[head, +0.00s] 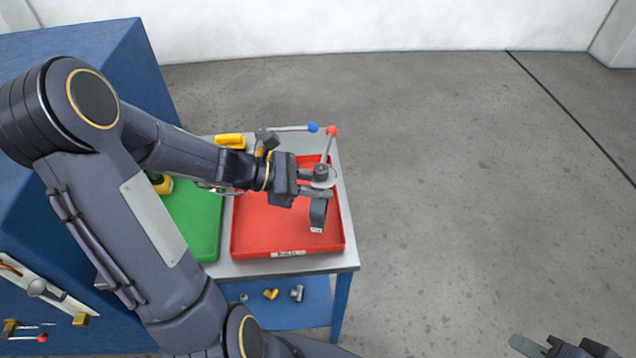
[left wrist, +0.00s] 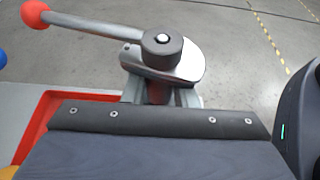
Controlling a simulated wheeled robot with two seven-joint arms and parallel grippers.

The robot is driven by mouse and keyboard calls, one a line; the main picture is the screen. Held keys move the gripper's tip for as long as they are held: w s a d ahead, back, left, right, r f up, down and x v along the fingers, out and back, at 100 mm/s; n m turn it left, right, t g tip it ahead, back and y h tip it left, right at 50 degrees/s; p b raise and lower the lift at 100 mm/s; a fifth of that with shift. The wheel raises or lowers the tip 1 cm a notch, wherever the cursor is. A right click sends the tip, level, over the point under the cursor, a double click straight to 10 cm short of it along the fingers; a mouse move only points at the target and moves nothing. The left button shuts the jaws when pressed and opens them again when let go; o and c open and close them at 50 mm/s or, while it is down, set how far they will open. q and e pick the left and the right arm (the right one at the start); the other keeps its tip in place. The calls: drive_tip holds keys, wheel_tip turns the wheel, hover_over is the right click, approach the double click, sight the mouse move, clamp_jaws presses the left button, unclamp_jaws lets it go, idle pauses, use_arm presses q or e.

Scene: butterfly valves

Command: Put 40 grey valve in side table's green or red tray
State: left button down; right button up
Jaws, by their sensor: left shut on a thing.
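A grey valve (head: 319,212) with a dark ring body, a pale label on its lower edge and a lever ending in a red ball is in my left gripper (head: 316,190). The label is too small to read. The gripper is shut on the valve's neck, over the right part of the red tray (head: 262,240). In the left wrist view the valve's hub and lever (left wrist: 165,50) show beyond the gripper; the ring is hidden. The green tray (head: 205,240) lies left of the red tray, partly behind my arm. My right gripper (head: 565,347) is partly cut off at the bottom right.
The trays rest on a grey side table (head: 340,262) with a blue lower shelf (head: 300,312) holding small fittings. A blue-ball lever (head: 290,128) and a yellow part (head: 230,140) are at the table's back. A blue cabinet (head: 130,70) stands left. The floor on the right is clear.

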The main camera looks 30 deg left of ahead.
use_arm(q)
drive_tip(key=shift+f+b, duration=1.1)
drive_tip(key=shift+f, duration=0.1)
idle(1.4)
drive_tip(key=shift+s+f, duration=0.1)
drive_tip(key=shift+f, duration=0.15)
idle(1.6)
drive_tip(key=c, duration=1.6)
unclamp_jaws()
drive_tip(key=shift+c, duration=0.2)
drive_tip(key=shift+o, duration=0.6)
drive_tip(key=shift+a, duration=0.1)
drive_tip(key=o, duration=0.6)
drive_tip(key=shift+c, duration=0.2)
